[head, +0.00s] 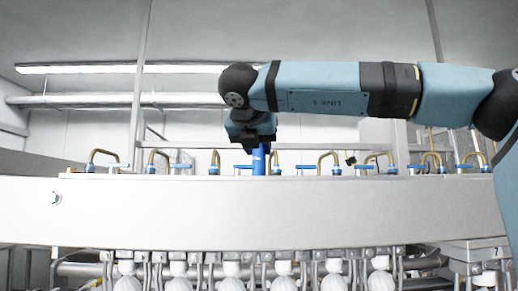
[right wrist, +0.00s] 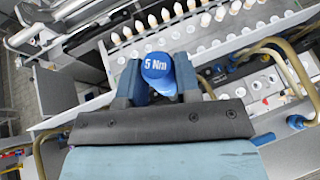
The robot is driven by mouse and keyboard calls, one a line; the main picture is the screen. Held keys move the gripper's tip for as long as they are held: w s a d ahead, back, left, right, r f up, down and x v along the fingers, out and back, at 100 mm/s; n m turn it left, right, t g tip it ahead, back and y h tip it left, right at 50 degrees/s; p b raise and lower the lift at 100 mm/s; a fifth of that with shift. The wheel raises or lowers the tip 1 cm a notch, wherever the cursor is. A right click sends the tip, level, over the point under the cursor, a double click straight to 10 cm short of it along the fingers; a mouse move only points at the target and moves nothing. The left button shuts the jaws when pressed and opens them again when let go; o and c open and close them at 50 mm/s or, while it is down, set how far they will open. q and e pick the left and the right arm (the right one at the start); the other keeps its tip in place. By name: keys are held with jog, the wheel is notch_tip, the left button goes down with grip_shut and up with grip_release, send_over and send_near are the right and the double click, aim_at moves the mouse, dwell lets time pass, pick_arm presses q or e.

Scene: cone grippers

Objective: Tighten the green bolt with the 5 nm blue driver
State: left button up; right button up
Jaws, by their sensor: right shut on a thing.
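The blue driver (head: 259,161) is upright between the fingers of my right gripper (head: 257,146), over the top of the long machine beam. In the right wrist view its round blue cap marked "5 Nm" (right wrist: 158,66) sits between the two fingers of my right gripper (right wrist: 158,82), which is shut on it. The driver's lower end is hidden behind the beam in the head view and by its own cap in the wrist view. I cannot make out the green bolt in either view. My left gripper is not in view.
A long pale beam (head: 250,215) spans the front. Bent brass pipes (head: 160,158) and small blue-handled valves (head: 335,171) stand along its top, on both sides of the driver. White bottle-like parts (head: 179,270) hang in a row below. In the wrist view, brass tubing (right wrist: 290,62) curves close at right.

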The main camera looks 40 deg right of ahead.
jog(key=shift+s+a+f+n+t+y+b, duration=0.15)
jog(key=shift+f+n+t+y+b, duration=0.15)
jog(key=shift+n+t+y, duration=0.25)
jog(key=shift+s+a+f+n+t+y+b, duration=0.1)
jog(key=shift+f+n+t+y+b, duration=0.25)
jog(key=shift+n, duration=0.3)
jog(key=shift+s+r+n+t+y, duration=0.1)
jog(key=shift+r+n+t+y, duration=0.15)
jog(key=shift+n+t+y, duration=0.55)
grip_shut()
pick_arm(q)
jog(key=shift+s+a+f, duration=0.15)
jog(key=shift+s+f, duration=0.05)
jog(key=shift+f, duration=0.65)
pick_arm(e)
jog(key=shift+a+r+n+t+y, duration=0.15)
jog(key=shift+n+t+y, duration=0.25)
jog(key=shift+n+y, duration=0.6)
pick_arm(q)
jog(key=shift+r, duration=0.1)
pick_arm(e)
jog(key=shift+r, duration=0.1)
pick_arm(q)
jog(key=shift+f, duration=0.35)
pick_arm(e)
jog(key=shift+r, duration=0.2)
